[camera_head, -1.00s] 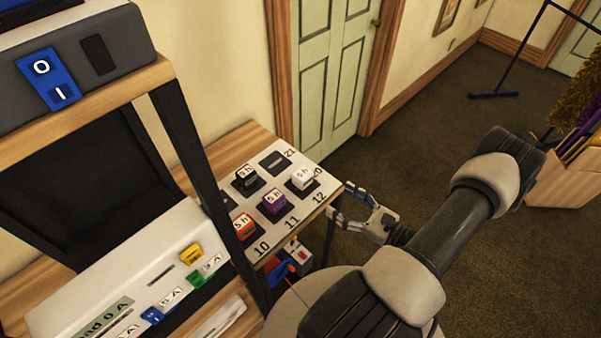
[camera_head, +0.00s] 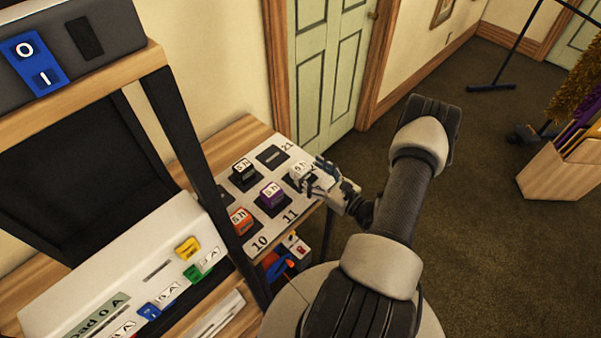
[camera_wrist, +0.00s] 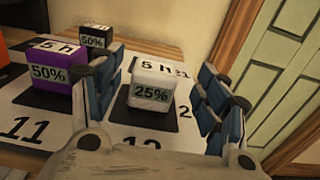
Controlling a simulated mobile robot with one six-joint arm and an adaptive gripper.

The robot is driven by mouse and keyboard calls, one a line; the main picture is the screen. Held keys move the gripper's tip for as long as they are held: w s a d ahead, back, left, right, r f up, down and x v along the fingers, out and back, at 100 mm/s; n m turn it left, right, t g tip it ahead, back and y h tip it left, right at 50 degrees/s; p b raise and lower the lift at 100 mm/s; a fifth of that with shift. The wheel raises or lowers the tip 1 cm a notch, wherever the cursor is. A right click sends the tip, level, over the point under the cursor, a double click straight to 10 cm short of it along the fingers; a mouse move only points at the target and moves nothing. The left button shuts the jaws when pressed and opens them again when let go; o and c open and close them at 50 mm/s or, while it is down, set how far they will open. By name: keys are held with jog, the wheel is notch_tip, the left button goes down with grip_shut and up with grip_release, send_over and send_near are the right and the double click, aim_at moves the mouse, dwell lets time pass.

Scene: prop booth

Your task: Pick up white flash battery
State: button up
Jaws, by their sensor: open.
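The white flash battery (camera_head: 299,169) is a small white block that stands on a dark square of the numbered white board (camera_head: 259,243). In the wrist view the white battery (camera_wrist: 153,86) shows a "25%" label on its front and "5 h" on top. My gripper (camera_head: 312,175) is at the battery's right side in the head view and partly covers it. In the wrist view my gripper (camera_wrist: 158,82) is open, with one blue-padded finger to the left of the battery and one to the right. Gaps show between battery and fingers.
A purple block (camera_head: 271,194) marked "50%" stands close to the left finger. A black block (camera_head: 243,173) and an orange block (camera_head: 241,221) stand on other squares. A dark shelf post (camera_head: 197,160) rises left of the board. The green door (camera_head: 328,70) is behind.

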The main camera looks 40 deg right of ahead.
aim_at(300, 166)
jog(key=w, duration=0.4)
jog(key=shift+w+a+f+b, duration=0.2)
jog(key=shift+a+b, duration=0.15)
jog(key=shift+c, duration=0.2)
jog(key=c, duration=1.3)
jog(key=shift+c, duration=0.3)
jog(key=shift+r, duration=0.15)
